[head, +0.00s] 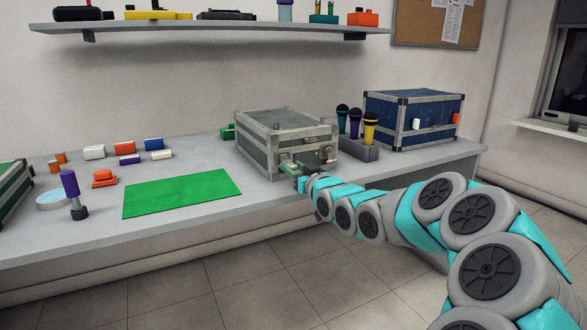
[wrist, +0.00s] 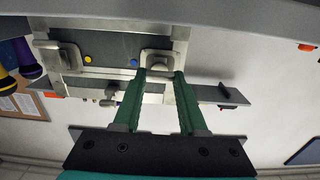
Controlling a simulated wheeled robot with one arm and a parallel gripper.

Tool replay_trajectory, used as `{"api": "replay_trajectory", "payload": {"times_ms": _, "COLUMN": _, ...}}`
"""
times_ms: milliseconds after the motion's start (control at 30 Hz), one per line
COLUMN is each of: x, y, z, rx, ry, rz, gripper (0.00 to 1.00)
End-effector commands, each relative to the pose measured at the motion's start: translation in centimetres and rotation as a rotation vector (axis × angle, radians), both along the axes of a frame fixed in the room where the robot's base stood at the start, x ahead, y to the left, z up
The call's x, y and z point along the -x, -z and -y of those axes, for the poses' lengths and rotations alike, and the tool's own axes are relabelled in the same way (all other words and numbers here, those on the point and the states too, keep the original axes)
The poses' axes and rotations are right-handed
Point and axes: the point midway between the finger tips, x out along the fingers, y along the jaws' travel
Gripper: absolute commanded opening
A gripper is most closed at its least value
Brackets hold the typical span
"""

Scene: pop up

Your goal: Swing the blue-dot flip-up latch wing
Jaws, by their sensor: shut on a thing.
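The grey case (head: 285,140) with metal edges stands on the bench with its lid down. In the wrist view, its front has a blue dot (wrist: 134,62) beside one latch wing (wrist: 155,57) and a yellow dot (wrist: 87,59) beside another latch (wrist: 65,56). My gripper (head: 296,174) is at the front left latch of the case.
A holder with several microphones (head: 356,127) and a blue case (head: 415,120) stand right of the grey case. A green mat (head: 182,193) lies left of it. Small coloured blocks (head: 126,148) lie further left. A shelf (head: 205,27) hangs above.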

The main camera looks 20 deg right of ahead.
Motion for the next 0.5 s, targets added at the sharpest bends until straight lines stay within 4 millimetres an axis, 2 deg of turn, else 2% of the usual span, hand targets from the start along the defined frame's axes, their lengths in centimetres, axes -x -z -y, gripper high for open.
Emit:
{"api": "replay_trajectory", "payload": {"times_ms": 200, "x": -0.1, "y": -1.3, "z": -0.2, "rx": 0.005, "ry": -0.004, "rz": -0.098, "gripper": 0.00}}
{"api": "replay_trajectory", "payload": {"times_ms": 500, "x": -0.1, "y": -1.7, "z": -0.2, "rx": 0.013, "ry": -0.001, "rz": -0.241, "gripper": 0.00}}
